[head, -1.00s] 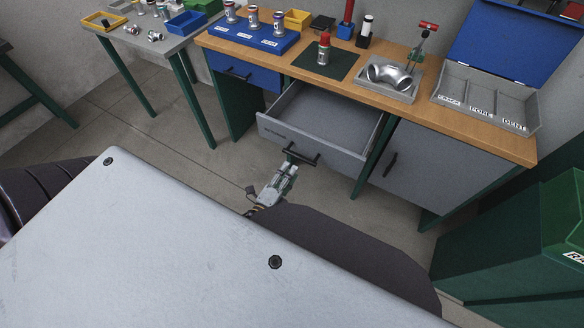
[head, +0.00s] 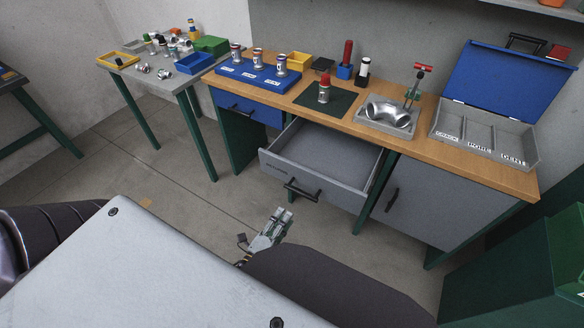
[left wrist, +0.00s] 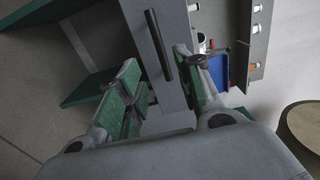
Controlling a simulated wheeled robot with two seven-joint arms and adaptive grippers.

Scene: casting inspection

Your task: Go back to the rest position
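My left gripper (head: 279,215) is low in front of the bench, just short of the pulled-out grey drawer (head: 318,168). In the left wrist view its two green-padded fingers (left wrist: 157,62) stand apart, with nothing held between them. The drawer's black handle (head: 303,191) is beyond the fingertips and apart from them; it also shows in the left wrist view (left wrist: 160,45). The drawer is open and looks empty inside. My right gripper is not in view.
The wooden bench (head: 425,145) carries a blue stand (head: 252,75), a pipe casting (head: 388,114) in a grey tray and an open blue-lidded sorting box (head: 490,135). A side table (head: 145,85) stands left. A green bin (head: 520,265) is at right.

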